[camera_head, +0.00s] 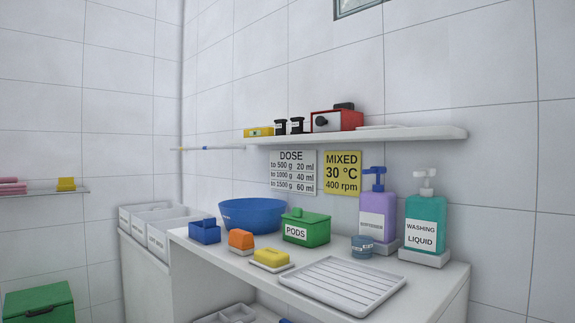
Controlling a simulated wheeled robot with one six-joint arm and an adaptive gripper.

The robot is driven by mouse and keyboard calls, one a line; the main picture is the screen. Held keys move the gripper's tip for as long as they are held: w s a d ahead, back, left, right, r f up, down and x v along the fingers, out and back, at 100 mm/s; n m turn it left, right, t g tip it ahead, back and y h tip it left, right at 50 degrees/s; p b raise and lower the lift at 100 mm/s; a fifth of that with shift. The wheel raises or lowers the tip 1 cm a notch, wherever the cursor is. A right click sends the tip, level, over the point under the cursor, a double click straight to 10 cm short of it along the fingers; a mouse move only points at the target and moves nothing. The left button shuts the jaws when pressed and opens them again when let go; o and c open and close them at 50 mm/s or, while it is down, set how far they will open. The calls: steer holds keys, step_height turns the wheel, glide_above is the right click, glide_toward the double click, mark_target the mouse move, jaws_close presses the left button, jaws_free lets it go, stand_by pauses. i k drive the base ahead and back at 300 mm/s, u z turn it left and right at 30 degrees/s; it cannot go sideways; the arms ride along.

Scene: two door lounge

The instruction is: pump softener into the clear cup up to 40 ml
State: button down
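A purple pump bottle (377,212) with a blue pump head stands at the back right of the white counter, on a small pale base. Its label is too small to read surely; it may be the softener. A teal pump bottle (426,218) with a white pump head, labelled WASHING LIQUID, stands to its right. A small grey-blue round container (362,246) with a label sits in front of the purple bottle. I cannot make out a clear cup. My gripper is not in view.
A white ribbed tray (343,285) lies at the counter's front right. A green PODS box (306,228), blue bowl (253,214), and blue, orange and yellow items stand left. A shelf (400,134) hangs above two signs; the dose sign (293,172) reads to 1000 g, 40 ml.

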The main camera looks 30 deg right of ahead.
mark_target(377, 170)
steer(key=u, duration=0.85)
steer(key=i, duration=2.15)
steer(key=z, duration=3.8)
steer(key=i, duration=0.5)
steer(key=z, duration=0.1)
